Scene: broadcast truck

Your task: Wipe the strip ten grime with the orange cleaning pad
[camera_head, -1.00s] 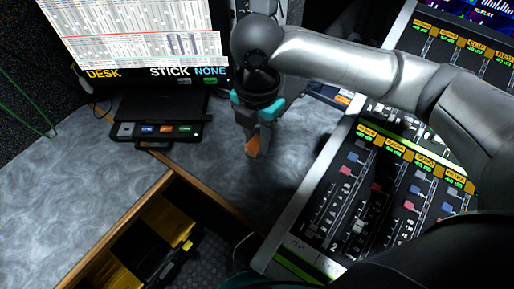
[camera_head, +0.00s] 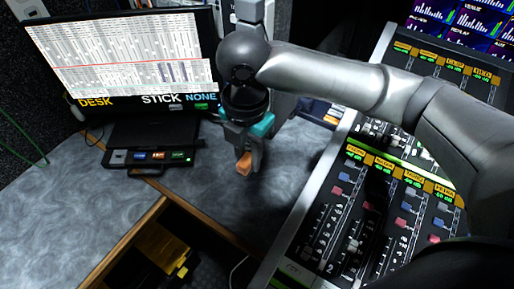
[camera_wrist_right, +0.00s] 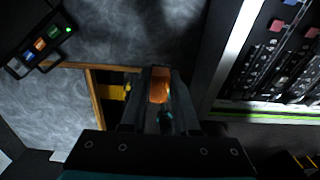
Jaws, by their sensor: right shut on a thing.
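The orange cleaning pad (camera_head: 244,163) is held between the fingers of my right gripper (camera_head: 246,158), above the grey desk and left of the mixing console. In the right wrist view the orange pad (camera_wrist_right: 159,85) shows between the two dark fingers of the right gripper (camera_wrist_right: 159,95). The mixing console (camera_head: 385,200) has rows of faders and orange labels on its strips. I cannot make out the strip ten grime in these views. My left gripper is not in view.
A monitor (camera_head: 120,65) stands at the back left, with a small button box (camera_head: 150,158) in front of it. The grey desk (camera_head: 60,215) has bare room. Its wooden edge (camera_head: 135,235) borders an open recess with yellow items (camera_head: 163,252).

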